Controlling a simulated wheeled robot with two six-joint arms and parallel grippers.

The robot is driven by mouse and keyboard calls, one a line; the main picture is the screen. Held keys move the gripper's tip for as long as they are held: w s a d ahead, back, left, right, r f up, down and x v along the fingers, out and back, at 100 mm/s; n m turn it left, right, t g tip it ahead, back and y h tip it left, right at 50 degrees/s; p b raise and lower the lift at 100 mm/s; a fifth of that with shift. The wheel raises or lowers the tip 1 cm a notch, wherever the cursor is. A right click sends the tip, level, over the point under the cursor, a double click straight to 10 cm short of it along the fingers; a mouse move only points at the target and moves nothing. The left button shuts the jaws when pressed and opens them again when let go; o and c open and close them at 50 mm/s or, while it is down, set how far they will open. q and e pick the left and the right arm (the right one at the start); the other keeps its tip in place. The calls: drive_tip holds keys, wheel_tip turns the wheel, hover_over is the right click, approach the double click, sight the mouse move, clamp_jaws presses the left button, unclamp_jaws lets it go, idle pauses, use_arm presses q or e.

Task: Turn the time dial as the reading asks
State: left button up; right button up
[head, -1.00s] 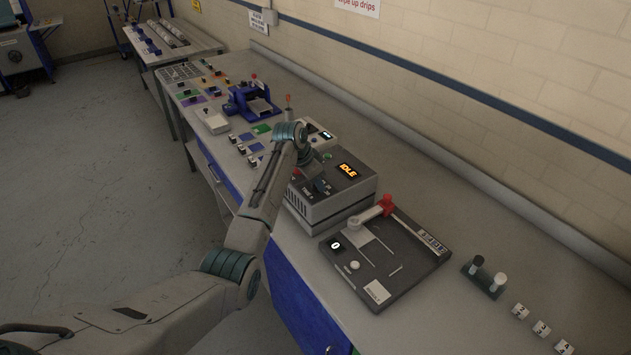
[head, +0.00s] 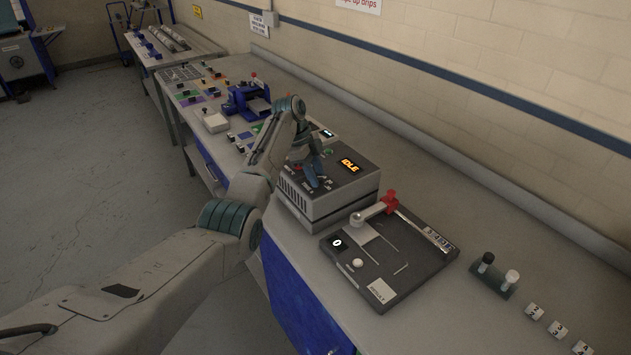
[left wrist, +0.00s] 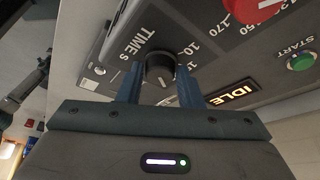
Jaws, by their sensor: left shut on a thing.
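The stenter dryer (head: 345,196) is a grey box on the bench with an orange lit display reading IDLE (head: 349,165); the display also shows in the left wrist view (left wrist: 238,94). The black time dial (left wrist: 160,68), marked TIME s, sits on its panel. My left gripper (left wrist: 160,80) is shut on the time dial, one blue finger on each side. In the head view my left gripper (head: 316,182) is over the panel and hides the dial. The dial's exact setting cannot be read. My right gripper is not in view.
A red knob (left wrist: 250,8) and a green START button (left wrist: 301,62) are on the same panel. A dark flat device with a red-ended arm (head: 390,250) stands to the right. Other equipment, including a blue press (head: 248,101), lies farther along the bench.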

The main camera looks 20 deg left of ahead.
use_arm(q)
drive_tip(key=m+b, duration=0.1)
drive_tip(key=b, duration=0.1)
drive_tip(key=m+g+b, duration=0.1)
drive_tip(key=m, duration=0.1)
drive_tip(key=m+b, duration=0.1)
drive_tip(key=b, duration=0.1)
drive_tip(key=shift+w+f+m+g+y+b, duration=0.15)
drive_tip(key=shift+f+m+g+y+b, duration=0.1)
drive_tip(key=shift+m+g+y+b, duration=0.15)
drive_tip(key=shift+r+m+g+b, duration=0.15)
drive_tip(key=shift+m+g+b, duration=0.15)
drive_tip(key=shift+m+b, duration=0.75)
drive_tip(key=shift+d, duration=0.1)
drive_tip(key=o, duration=1)
drive_tip(key=shift+c, duration=0.2)
drive_tip(key=shift+r, duration=0.2)
